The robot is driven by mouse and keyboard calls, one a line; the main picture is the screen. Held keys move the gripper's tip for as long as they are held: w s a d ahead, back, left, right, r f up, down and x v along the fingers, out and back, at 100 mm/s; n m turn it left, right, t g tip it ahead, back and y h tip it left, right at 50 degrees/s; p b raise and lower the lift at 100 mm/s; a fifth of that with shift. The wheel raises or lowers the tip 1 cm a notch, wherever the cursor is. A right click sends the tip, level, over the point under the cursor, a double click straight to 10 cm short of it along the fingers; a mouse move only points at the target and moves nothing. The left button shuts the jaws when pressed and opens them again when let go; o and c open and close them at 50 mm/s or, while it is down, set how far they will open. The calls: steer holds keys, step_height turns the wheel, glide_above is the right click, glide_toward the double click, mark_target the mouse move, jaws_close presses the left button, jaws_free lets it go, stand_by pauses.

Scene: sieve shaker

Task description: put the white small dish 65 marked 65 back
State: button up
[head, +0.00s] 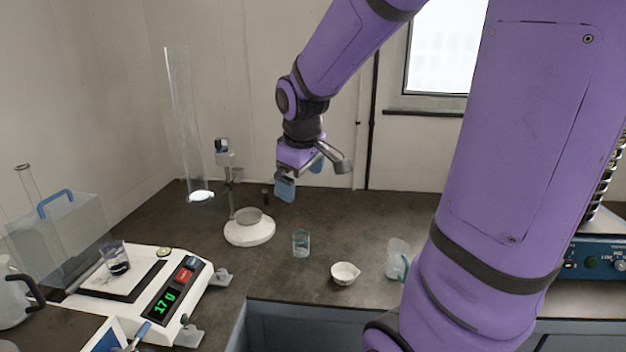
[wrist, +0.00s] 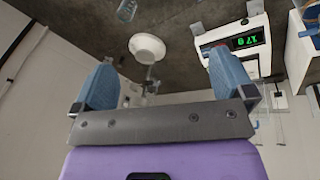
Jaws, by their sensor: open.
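A small white dish (head: 345,273) stands on the dark bench near its front edge, right of a small glass beaker. Dark marks show on it, but I cannot read a number. My gripper (head: 300,178) is open and empty, raised above the back of the bench, behind and above the dish. Its two blue fingers stand wide apart in the wrist view (wrist: 165,80), with nothing between their pads. I cannot make out the small dish in the wrist view.
A white round-based stand (head: 250,234) with a post is left of the beaker (head: 301,243). A glass jug (head: 397,259) is right of the dish. A balance (head: 150,290) reading 17 g holds a beaker (head: 116,258). A tall cylinder (head: 183,120) stands behind.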

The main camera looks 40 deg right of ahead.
steer(key=s+a+r+m+t+y, duration=0.1)
steer(key=s+a+r, duration=0.2)
steer(key=s+a, duration=0.2)
steer(key=s+a+r+m+t, duration=0.1)
steer(key=s+a+r, duration=0.3)
steer(key=s, duration=0.6)
steer(key=shift+a+r+m+t+y, duration=0.3)
steer(key=shift+a+m+y, duration=0.15)
steer(key=shift+a, duration=0.3)
